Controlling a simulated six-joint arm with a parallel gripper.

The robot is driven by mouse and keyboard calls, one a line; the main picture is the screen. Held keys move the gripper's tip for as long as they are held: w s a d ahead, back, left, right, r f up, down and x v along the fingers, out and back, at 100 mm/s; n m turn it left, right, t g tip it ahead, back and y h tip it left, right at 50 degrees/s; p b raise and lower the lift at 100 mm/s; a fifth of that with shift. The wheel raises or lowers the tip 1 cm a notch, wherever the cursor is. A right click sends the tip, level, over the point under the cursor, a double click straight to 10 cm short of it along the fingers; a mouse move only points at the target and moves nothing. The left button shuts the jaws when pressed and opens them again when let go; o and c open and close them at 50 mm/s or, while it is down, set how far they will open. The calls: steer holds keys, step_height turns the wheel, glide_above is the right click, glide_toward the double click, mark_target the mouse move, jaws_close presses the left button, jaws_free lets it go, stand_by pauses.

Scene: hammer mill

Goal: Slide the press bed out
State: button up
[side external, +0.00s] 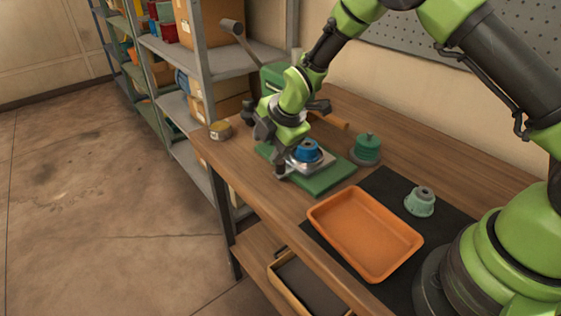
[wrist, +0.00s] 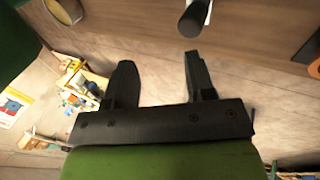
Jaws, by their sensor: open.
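The green press (side external: 275,78) stands on the wooden bench, with a lever (side external: 238,35) rising to the upper left. Its silver press bed (side external: 312,164) lies over the green base plate (side external: 328,180) and carries a blue round part (side external: 307,151). My gripper (side external: 268,135) is beside the bed on its left, partly hiding the press. In the wrist view my gripper (wrist: 158,62) shows two dark fingers apart with nothing between them. A dark cylindrical knob (wrist: 193,18) is just beyond the right fingertip, apart from it; it looks like the bed's handle.
A green spool-like part (side external: 367,148) and a pale green part (side external: 420,201) stand to the right. A tape roll (side external: 220,130) lies at the bench's left edge. Shelves (side external: 195,85) stand behind left.

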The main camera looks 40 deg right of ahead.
mark_target(281, 161)
steer(key=r+m+g, duration=0.1)
steer(key=d+r+m+g, duration=0.1)
steer(key=r+m+g, duration=0.1)
steer(key=g, duration=0.1)
steer(key=shift+s+d+h, duration=0.15)
steer(key=shift+d+h, duration=0.1)
steer(key=shift+h, duration=0.15)
steer(key=shift+s+d+r+m+g, duration=0.25)
steer(key=shift+r+m+g, duration=0.35)
steer(key=shift+m, duration=0.1)
step_height(281, 161, down, 10)
steer(key=shift+r, duration=0.1)
steer(key=shift+s, duration=0.15)
jaws_close()
